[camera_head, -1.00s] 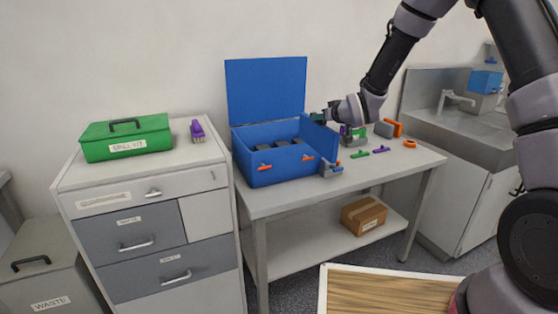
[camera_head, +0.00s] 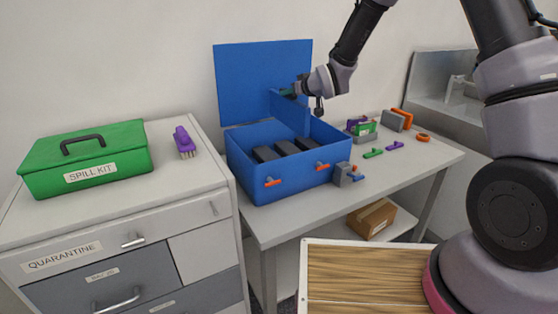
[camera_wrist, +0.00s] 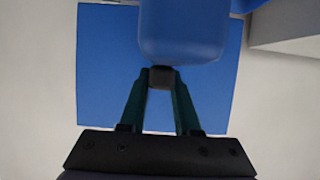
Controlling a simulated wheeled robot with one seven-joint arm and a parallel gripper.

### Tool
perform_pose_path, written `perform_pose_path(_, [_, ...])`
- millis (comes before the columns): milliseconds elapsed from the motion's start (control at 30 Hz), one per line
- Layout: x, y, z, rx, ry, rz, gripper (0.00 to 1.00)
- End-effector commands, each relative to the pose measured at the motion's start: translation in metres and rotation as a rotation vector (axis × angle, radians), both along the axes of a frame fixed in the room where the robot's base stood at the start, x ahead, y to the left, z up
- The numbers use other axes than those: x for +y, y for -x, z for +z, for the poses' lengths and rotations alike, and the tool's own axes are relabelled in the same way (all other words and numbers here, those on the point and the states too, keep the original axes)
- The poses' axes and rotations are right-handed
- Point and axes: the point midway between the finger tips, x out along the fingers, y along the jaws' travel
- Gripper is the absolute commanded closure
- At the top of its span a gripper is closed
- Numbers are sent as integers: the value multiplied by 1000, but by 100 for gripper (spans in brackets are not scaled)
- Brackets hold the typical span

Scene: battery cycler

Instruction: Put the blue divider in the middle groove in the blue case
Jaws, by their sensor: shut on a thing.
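The blue case (camera_head: 297,182) stands open on the table, its lid (camera_head: 245,80) upright at the back. Dark grey blocks (camera_head: 287,147) lie inside it in a row. The grooves are too small to make out. My gripper (camera_head: 292,92) is shut on the blue divider (camera_head: 291,114) near its top and holds it upright over the rear of the case, in front of the lid. Whether its lower edge is inside the case I cannot tell. In the wrist view, my gripper's dark green fingers (camera_wrist: 160,78) close on a small dark grip piece against the blue divider (camera_wrist: 184,30).
A grey block with a lever (camera_head: 346,175) stands at the case's right front corner. Green (camera_head: 373,153) and purple (camera_head: 395,146) pieces and an orange ring (camera_head: 423,137) lie to the right. A green spill kit (camera_head: 88,160) and a purple brush (camera_head: 184,142) are on the left cabinet.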

Motion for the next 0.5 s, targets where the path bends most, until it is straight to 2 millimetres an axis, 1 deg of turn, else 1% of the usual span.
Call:
perform_pose_path(67, [0,0,-4,1,0,0,100])
perform_pose_path(167, [0,0,-21,4,1,-1,100])
perform_pose_path(400, [0,1,-85,4,2,1,100])
perform_pose_path(500, [0,1,-109,3,2,0,100])
